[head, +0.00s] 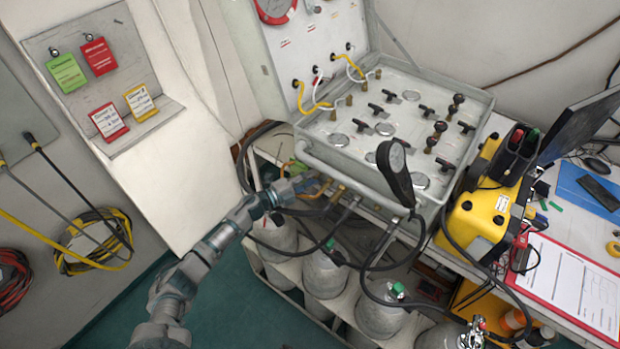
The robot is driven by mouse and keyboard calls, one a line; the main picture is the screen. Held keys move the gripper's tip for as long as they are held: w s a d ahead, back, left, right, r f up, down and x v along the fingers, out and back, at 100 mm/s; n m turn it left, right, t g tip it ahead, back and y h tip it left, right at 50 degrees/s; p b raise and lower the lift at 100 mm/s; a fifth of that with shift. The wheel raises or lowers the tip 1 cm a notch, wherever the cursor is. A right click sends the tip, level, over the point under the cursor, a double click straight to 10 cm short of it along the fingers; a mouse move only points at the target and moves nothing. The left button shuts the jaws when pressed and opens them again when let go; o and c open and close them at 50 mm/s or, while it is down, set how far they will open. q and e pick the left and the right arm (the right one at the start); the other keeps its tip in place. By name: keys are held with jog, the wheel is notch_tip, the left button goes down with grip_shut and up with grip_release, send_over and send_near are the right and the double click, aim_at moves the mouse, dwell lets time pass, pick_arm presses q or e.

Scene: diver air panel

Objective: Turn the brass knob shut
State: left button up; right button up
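The air panel (330,150) is a pale grey tray-like console with black T-handles and round gauges on its face. Several dark brass-coloured knobs stand at its right side, one of them a upright knob (437,130); I cannot tell which one is the task's knob, or how far any is turned. Brass pipe fittings (340,193) show under the panel's front edge. My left gripper (304,187) is at the front left, just below the panel rim, close to these fittings. Its fingers are small and partly lost among pipes, so their opening is unclear. My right gripper is out of view.
A black gauge (395,172) sticks up at the panel's front. Dark hoses hang over grey cylinders (324,273) below. A yellow case (480,216) and a red clipboard (570,283) lie right. Green floor at lower left is open.

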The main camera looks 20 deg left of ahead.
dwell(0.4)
pick_arm(q)
jog(key=v, duration=1.2)
jog(key=shift+w+f, duration=0.1)
jog(key=shift+f, duration=0.1)
